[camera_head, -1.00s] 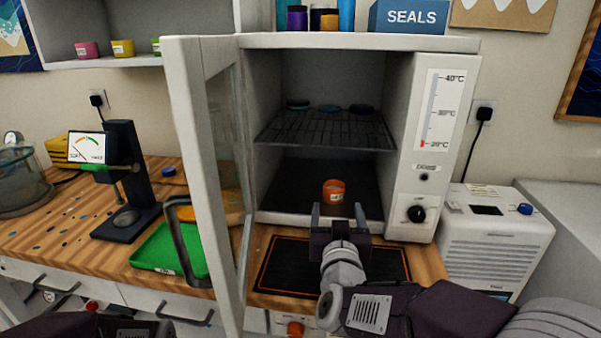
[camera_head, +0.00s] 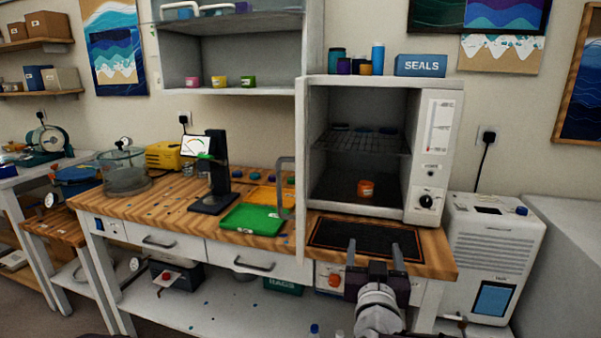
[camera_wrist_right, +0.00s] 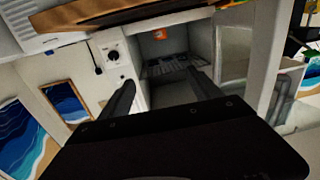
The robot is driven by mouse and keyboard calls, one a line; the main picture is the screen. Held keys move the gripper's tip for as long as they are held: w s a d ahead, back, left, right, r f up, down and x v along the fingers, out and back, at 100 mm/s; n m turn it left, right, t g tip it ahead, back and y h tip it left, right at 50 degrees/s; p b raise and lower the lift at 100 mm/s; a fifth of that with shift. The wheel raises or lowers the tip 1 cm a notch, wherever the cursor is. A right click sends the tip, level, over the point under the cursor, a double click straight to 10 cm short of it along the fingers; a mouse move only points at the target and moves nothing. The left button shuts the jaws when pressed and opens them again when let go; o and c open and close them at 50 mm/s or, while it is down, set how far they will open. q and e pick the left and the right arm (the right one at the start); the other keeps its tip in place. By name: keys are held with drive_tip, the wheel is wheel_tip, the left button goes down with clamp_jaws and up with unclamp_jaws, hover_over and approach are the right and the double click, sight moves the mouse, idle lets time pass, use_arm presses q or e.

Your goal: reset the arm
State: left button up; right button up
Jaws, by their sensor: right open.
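My right gripper (camera_head: 374,250) is open and empty in the head view, in front of the bench edge by the black mat (camera_head: 330,236). In the right wrist view its two fingers (camera_wrist_right: 163,92) are spread, with nothing between them. The white oven (camera_head: 432,150) stands behind it with its door (camera_head: 301,170) swung open. An orange cup (camera_head: 366,189) sits on the oven floor, apart from the gripper; it also shows in the right wrist view (camera_wrist_right: 160,35). My left gripper is not in view.
A green tray (camera_head: 250,219) and a black stand (camera_head: 215,175) are left of the open door. A wire shelf (camera_head: 360,141) with several dark lids is inside the oven. A white unit (camera_head: 490,250) stands right of the bench. The open door juts toward me.

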drive_tip(key=w+d+f+g+h, duration=0.1)
drive_tip(key=w+d+f, duration=0.15)
drive_tip(key=d, duration=0.35)
drive_tip(key=s+a+f+n+g+y, duration=0.1)
drive_tip(key=s+f+g+y, duration=0.15)
drive_tip(key=f, duration=0.45)
drive_tip(key=s+a+f+n+g+y, duration=0.1)
drive_tip(key=s+f+g, duration=0.2)
drive_tip(key=f, duration=0.5)
drive_tip(key=s+a+f+g+y, duration=0.1)
drive_tip(key=s+f+g, duration=0.4)
drive_tip(key=s, duration=0.3)
drive_tip(key=s+a+f+g+y, duration=0.1)
drive_tip(key=s+f+g, duration=0.45)
drive_tip(key=s, duration=0.35)
use_arm(q)
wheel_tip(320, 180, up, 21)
drive_tip(key=p, duration=2.1)
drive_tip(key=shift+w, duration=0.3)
use_arm(e)
wheel_tip(320, 180, up, 21)
drive_tip(key=shift+s+d+t, duration=0.15)
drive_tip(key=shift+s+t, duration=0.05)
drive_tip(key=shift+t, duration=0.1)
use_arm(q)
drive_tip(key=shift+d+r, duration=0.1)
use_arm(e)
drive_tip(key=shift+r+h, duration=0.1)
drive_tip(key=shift+h, duration=0.15)
